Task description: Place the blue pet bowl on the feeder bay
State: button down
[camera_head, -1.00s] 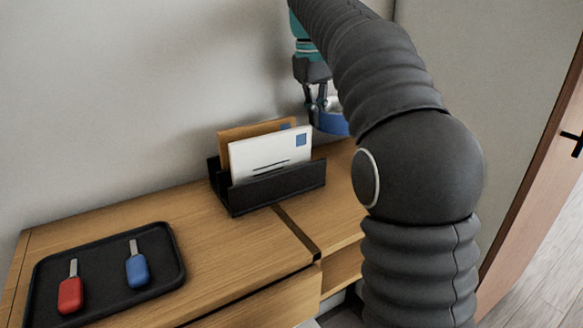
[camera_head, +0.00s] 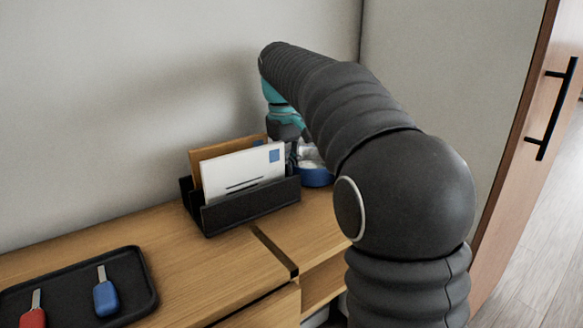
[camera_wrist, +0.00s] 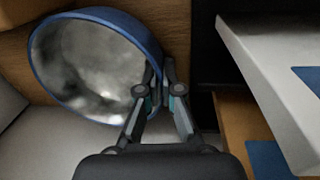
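The blue pet bowl (camera_head: 317,179) is at the right end of the wooden cabinet top, just right of the letter holder and partly hidden by my arm. In the wrist view the bowl (camera_wrist: 88,68) shows its blue rim and shiny silver inside, tilted to the camera. My gripper (camera_wrist: 158,78) has its fingers closed together at the bowl's right rim. In the head view my gripper (camera_head: 293,158) is partly hidden behind the letters. I cannot tell whether the bowl touches the surface below. I cannot make out a marked feeder bay.
A black letter holder (camera_head: 250,207) with a white envelope (camera_head: 235,172) and a brown one (camera_head: 205,156) stands close left of my gripper. A black tray (camera_head: 140,300) holds a red and a blue key. A wall is behind; a door (camera_head: 545,90) is at right.

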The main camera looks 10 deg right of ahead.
jog(key=shift+f, duration=0.1)
jog(key=c, duration=1.6)
grip_release()
